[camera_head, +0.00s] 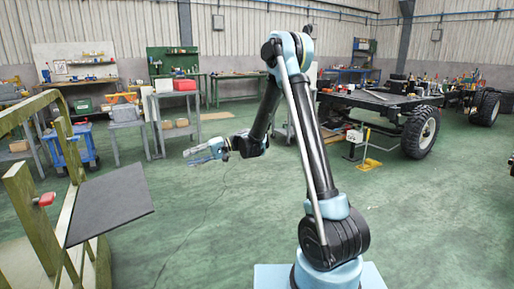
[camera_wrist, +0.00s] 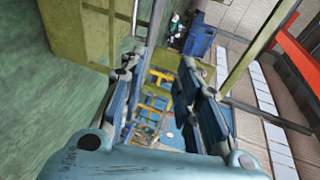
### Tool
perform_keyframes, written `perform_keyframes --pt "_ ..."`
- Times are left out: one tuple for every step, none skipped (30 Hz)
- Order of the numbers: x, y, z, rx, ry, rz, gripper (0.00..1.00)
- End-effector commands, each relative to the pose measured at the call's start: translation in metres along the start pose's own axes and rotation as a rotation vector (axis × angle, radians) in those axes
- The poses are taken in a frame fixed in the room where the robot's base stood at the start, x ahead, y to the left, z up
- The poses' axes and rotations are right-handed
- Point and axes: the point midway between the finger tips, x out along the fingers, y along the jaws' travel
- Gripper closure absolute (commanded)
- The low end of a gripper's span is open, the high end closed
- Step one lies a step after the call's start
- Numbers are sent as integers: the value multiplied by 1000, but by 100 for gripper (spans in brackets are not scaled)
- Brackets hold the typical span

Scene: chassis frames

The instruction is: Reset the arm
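My arm stands on its light-blue base in the middle of the head view. It rises to a high elbow and folds down to the left. My gripper (camera_head: 205,152) points left and hangs over open floor, clear of everything around it. In the wrist view my gripper (camera_wrist: 160,75) shows two blue-and-black fingers held apart, with only background between them. Nothing is held.
A wooden frame with a dark panel (camera_head: 108,202) and a red object (camera_head: 44,199) stands at the left. Carts (camera_head: 172,118) and benches stand behind. A wheeled chassis (camera_head: 385,105) is at the right. The green floor (camera_head: 215,225) between is clear.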

Motion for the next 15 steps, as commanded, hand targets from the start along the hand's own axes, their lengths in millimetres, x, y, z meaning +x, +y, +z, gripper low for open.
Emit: perform_keyframes --pt "-10 -5 6 0 11 27 70" --pt "-16 -6 9 0 17 46 70" --pt "-23 -8 13 0 26 69 70" --pt "-29 -10 16 -1 32 87 70" --pt "-34 -11 20 -1 38 105 70" --pt "-41 -13 25 -1 46 128 70" --pt "-47 -14 29 -1 52 147 70" --pt "-53 -15 33 0 59 164 70" --pt "-60 -16 38 0 67 188 70" --pt "-65 -17 42 0 72 206 70" --pt "-71 -18 47 1 78 223 70" --pt "-78 -18 53 2 86 247 70" --pt "-84 -18 57 2 92 266 70" --pt "-89 -19 62 3 98 283 70" --pt "-96 -19 69 4 105 307 70"
